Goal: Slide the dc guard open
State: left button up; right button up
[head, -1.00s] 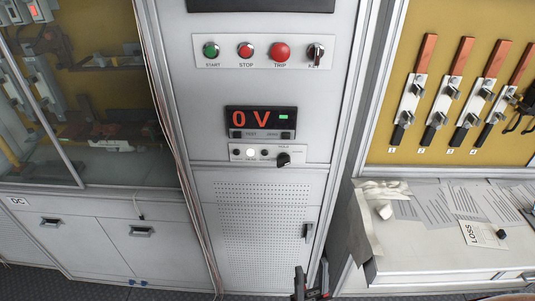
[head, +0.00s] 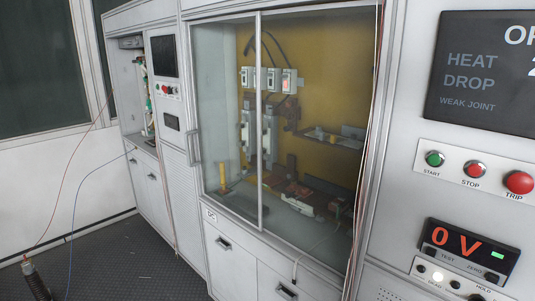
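The dc guard (head: 230,130) is a sliding glass panel in a light metal frame on the front of the cabinet in the middle of the head view. A vertical handle (head: 194,148) is on its left side. The guard appears shut across the left part of the bay, with a second glass pane (head: 330,90) to its right. A "DC" label (head: 211,215) sits below it. Behind the glass are switches and fittings on a yellow board. Neither of my grippers shows in the view now.
A control panel with a "0 V" display (head: 462,247) and start, stop and trip buttons stands at the right. Another cabinet (head: 150,200) stands at the left. A dark spring-like post (head: 37,281) with red and blue wires is at lower left. Dark floor (head: 120,260) is clear before the cabinets.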

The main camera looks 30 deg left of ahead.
aim_at(259, 14)
jog(key=j+z, duration=0.25)
jog(key=j, duration=2.25)
jog(key=i, duration=0.05)
